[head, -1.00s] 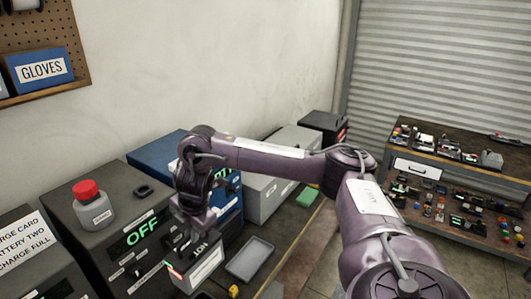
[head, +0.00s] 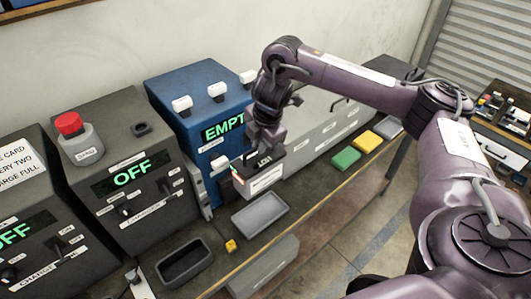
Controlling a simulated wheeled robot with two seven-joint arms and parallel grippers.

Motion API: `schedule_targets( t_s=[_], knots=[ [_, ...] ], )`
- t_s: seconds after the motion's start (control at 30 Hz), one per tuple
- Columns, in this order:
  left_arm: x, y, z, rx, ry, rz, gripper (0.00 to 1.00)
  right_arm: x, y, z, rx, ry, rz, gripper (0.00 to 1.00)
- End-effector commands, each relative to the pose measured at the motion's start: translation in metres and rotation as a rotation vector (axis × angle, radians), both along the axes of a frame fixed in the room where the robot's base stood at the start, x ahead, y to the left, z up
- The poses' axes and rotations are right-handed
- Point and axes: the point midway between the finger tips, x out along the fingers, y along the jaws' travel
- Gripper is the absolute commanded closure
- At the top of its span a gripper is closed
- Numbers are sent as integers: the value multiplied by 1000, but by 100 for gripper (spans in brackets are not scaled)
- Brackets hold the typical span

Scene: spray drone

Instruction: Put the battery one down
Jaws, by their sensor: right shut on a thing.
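My right gripper (head: 262,150) is shut on battery one (head: 262,182), a pale grey block with a dark top, a white label and a small red and green mark. The gripper comes from above and grips its top. The battery is in front of the blue machine (head: 190,82), above or behind a shallow grey tray (head: 260,214) on the bench. I cannot tell whether its underside touches the bench. My left gripper is not in view.
A black tray (head: 184,264) and small yellow block (head: 231,246) lie in front. Green (head: 346,159) and yellow (head: 367,141) pads lie right.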

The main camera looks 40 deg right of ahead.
Motion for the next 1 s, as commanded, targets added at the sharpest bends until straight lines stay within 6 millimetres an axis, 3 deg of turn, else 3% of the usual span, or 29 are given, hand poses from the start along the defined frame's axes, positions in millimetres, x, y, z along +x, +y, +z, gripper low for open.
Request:
schedule_targets(
  t_s=[0.6,0.73,1.0],
  knots=[
    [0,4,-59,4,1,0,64,1,1,-122,4,-4,-2,100],
    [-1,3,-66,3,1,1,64,1,1,-138,4,-6,-2,100],
    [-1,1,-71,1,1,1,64,2,0,-149,2,-8,-2,100]
  ],
)
